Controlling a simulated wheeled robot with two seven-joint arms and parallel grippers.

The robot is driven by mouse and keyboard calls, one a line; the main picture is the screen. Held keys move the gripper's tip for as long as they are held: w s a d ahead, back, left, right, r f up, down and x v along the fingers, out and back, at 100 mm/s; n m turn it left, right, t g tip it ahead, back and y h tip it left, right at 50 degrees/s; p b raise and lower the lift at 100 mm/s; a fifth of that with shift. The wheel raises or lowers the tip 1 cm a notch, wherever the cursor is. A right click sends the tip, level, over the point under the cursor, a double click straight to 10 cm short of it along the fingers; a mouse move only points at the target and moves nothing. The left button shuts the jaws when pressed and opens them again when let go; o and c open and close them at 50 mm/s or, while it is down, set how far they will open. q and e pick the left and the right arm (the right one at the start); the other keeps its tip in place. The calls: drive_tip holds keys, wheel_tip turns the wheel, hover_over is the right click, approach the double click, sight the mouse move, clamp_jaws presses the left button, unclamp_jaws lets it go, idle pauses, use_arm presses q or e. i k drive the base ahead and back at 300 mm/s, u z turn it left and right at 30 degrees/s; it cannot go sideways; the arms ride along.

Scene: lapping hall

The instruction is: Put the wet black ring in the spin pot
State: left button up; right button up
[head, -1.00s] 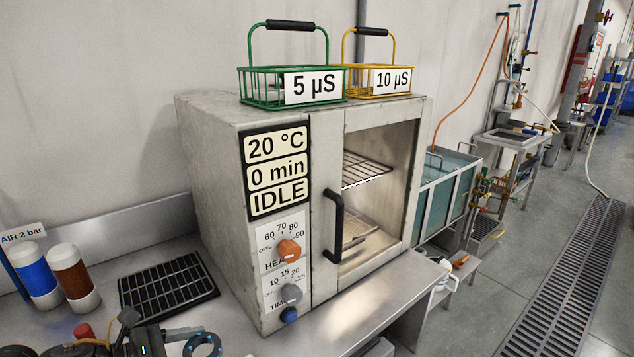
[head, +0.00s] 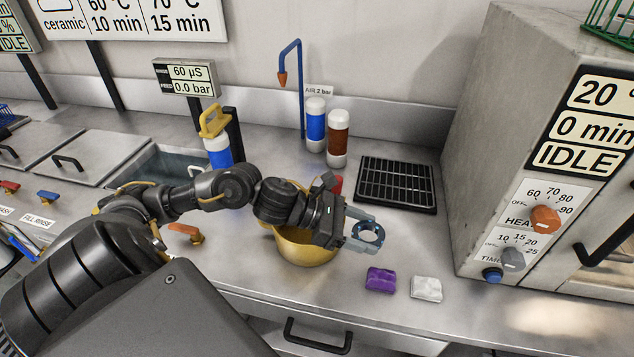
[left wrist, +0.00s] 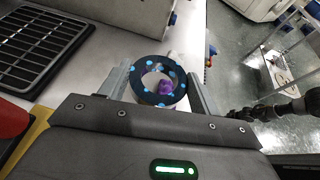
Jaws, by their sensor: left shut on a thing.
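My left gripper (head: 366,234) is shut on a black ring (head: 371,238) dotted with blue wet drops. It holds the ring in the air over the bench, just right of a brass-coloured pot (head: 306,251), which I take for the spin pot. The gripper and forearm cover part of the pot, so its inside is mostly hidden. In the left wrist view the ring (left wrist: 160,103) sits between the two fingers, and a purple cloth shows through its hole. A dark arm part shows at the right of that view; its gripper is not clear.
A purple cloth (head: 380,280) and a white cloth (head: 426,288) lie on the bench in front. A black rack (head: 397,184) lies behind the ring. Blue (head: 316,127) and brown (head: 337,140) bottles stand at the back. The oven (head: 510,120) stands at the right.

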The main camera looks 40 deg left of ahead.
sight(309, 236)
drive_tip(key=u, duration=3.2)
drive_tip(key=k, duration=1.9)
drive_tip(key=z, duration=1.6)
drive_tip(key=i, duration=1)
drive_tip(key=u, duration=0.05)
